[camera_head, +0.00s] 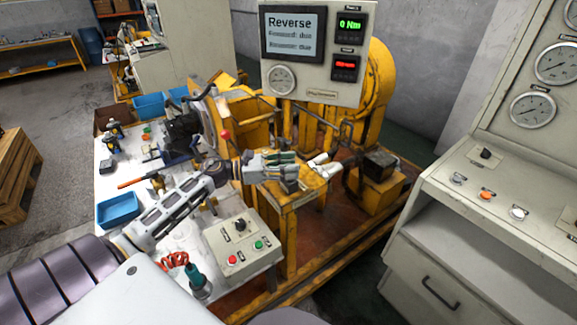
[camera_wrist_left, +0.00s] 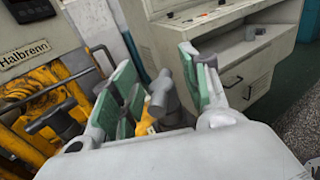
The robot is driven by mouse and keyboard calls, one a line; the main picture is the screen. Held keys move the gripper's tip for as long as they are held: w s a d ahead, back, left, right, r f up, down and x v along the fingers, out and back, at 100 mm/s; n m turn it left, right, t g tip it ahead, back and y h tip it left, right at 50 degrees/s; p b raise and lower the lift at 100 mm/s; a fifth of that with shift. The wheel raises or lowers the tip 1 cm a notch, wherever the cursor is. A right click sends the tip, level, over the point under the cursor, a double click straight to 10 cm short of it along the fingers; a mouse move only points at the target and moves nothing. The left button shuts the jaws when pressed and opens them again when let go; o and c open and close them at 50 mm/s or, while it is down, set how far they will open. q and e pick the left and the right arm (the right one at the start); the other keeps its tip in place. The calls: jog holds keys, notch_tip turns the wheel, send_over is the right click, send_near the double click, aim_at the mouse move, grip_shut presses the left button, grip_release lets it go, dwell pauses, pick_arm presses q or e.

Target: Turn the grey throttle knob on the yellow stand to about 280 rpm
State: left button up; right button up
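The yellow stand (camera_head: 295,192) is in the middle of the head view, below the display panel. My left gripper (camera_head: 288,170) reaches over its top from the left. In the left wrist view my left gripper (camera_wrist_left: 158,80) is open, with a green pad on each finger. A grey T-shaped knob (camera_wrist_left: 163,97) shows between the fingers, with yellow metal beside it. Gaps show between knob and pads; I cannot tell whether it touches anything. In the head view I cannot make out the knob among the gripper parts. My right gripper is not in view.
The display panel (camera_head: 318,95) reads "Reverse" and 0 Nm; its red readout is illegible. A control box (camera_head: 240,245) with red and green buttons sits on the white table at lower left. A grey console (camera_head: 480,195) with gauges stands at right. Yellow machinery surrounds the stand.

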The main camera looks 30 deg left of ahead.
pick_arm(q)
jog(key=shift+v, duration=1)
jog(key=v, duration=1)
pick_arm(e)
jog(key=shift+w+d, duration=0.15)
pick_arm(q)
jog(key=shift+o, duration=0.2)
jog(key=shift+s, duration=0.1)
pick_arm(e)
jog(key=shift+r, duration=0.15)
